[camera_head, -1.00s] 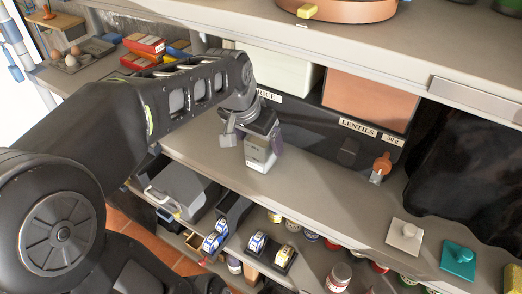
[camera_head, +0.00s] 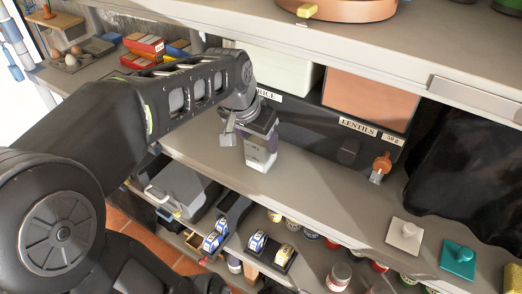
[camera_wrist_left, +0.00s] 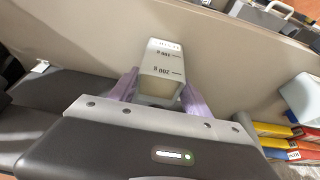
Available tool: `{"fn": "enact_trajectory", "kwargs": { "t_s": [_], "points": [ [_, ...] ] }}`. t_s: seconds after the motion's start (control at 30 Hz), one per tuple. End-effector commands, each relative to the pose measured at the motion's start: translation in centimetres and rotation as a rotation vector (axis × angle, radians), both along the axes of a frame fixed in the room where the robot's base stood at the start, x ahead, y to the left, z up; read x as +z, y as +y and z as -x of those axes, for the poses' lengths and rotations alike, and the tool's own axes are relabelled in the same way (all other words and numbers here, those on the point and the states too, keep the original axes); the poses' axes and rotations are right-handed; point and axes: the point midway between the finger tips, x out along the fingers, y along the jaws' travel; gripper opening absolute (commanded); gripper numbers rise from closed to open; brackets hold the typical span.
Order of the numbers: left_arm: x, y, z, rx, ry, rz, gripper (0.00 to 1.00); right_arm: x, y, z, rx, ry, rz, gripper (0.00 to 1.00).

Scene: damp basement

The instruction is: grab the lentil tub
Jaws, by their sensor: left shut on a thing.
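The terracotta tub (camera_head: 370,98) above the LENTILS label (camera_head: 357,126) sits in the dark rack under the upper shelf in the head view. My left gripper (camera_head: 262,146) is to the left of it and lower, apart from it. That gripper is shut on a white measuring container (camera_head: 260,158), which is upright at the grey shelf; I cannot tell whether it touches the surface. In the left wrist view the purple fingers of the left gripper (camera_wrist_left: 160,90) press on both sides of the white measuring container (camera_wrist_left: 163,60), marked 100 and 200. My right gripper is not in view.
A white tub (camera_head: 275,72) above the RICE label stands left of the terracotta one. An orange-handled scoop (camera_head: 380,167) is in front of the rack. A white plate (camera_head: 404,236) and a teal plate (camera_head: 458,259) lie on the shelf at right. The shelf middle (camera_head: 320,190) is clear.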

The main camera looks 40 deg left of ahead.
Motion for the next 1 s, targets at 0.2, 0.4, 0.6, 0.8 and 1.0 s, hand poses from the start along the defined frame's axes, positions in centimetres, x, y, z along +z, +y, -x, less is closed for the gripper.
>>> {"fn": "enact_trajectory", "kwargs": {
  "t_s": [0.2, 0.4, 0.6, 0.8, 1.0],
  "points": [
    [0.0, 0.0, 0.0, 0.0, 0.0, 0.0, 0.08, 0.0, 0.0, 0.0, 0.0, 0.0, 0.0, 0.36],
    [0.0, 0.0, 0.0, 0.0, 0.0, 0.0, 0.0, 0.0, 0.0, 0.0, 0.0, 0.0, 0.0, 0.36],
    [0.06, 0.01, -0.03, 0.0, -0.001, -0.001, 0.0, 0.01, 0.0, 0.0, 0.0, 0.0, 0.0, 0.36],
    [0.1, 0.02, -0.05, 0.0, -0.002, 0.0, 0.0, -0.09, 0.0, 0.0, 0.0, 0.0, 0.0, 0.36],
    [0.64, -0.01, 0.11, 0.0, -0.003, -0.003, 0.0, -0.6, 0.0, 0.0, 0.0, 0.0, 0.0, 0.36]
  ]
}}
